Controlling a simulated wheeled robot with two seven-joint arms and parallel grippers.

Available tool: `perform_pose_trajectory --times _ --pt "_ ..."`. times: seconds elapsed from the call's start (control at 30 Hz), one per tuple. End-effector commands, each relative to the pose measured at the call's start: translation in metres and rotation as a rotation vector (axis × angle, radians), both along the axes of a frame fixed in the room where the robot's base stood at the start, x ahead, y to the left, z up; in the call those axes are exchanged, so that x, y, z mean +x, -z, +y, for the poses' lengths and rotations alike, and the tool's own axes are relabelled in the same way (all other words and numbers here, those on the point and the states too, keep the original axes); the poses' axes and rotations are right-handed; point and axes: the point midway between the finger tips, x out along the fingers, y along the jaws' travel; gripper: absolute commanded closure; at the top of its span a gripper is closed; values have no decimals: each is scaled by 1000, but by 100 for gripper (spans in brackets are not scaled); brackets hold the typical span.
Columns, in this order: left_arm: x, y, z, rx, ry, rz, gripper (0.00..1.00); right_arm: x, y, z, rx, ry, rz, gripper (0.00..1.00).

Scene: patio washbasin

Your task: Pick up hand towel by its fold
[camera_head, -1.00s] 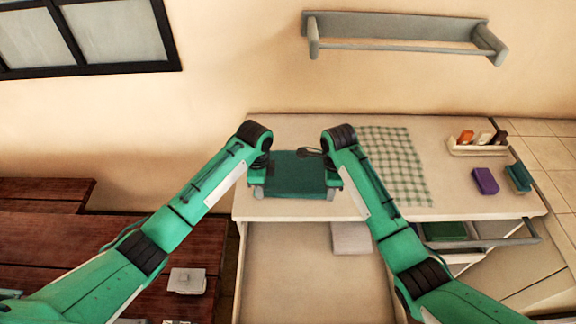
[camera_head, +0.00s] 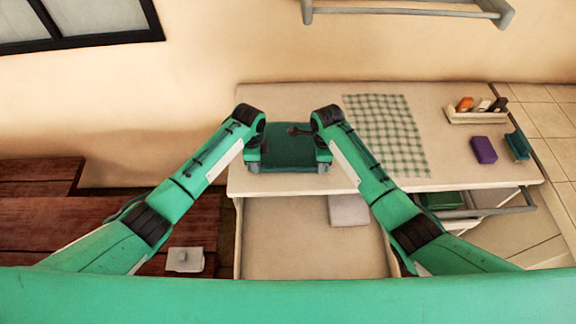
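A dark green folded towel (camera_head: 288,145) lies at the front left of the white counter (camera_head: 300,100). My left gripper (camera_head: 254,167) is at the towel's left front corner. My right gripper (camera_head: 322,167) is at its right front corner. Both point down by the counter's front edge. The fingers are small and partly hidden by the wrists, so I cannot tell whether they are open or pinch the cloth. A green-and-white checked cloth (camera_head: 390,135) lies flat to the right of the towel.
A tray (camera_head: 478,117) with several small items, a purple block (camera_head: 484,150) and a teal block (camera_head: 518,146) are at the counter's right. An open drawer (camera_head: 470,205) with a bar sticks out below. A wall rail (camera_head: 405,10) is above. Dark wooden benches (camera_head: 60,225) stand at left.

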Motion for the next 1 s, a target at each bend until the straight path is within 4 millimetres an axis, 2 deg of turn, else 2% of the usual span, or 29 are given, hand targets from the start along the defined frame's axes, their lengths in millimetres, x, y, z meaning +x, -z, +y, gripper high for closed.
perform_pose_trajectory --times 1.0 --pt "0 17 0 0 1 -1 58 0 17 0 0 0 0 58"
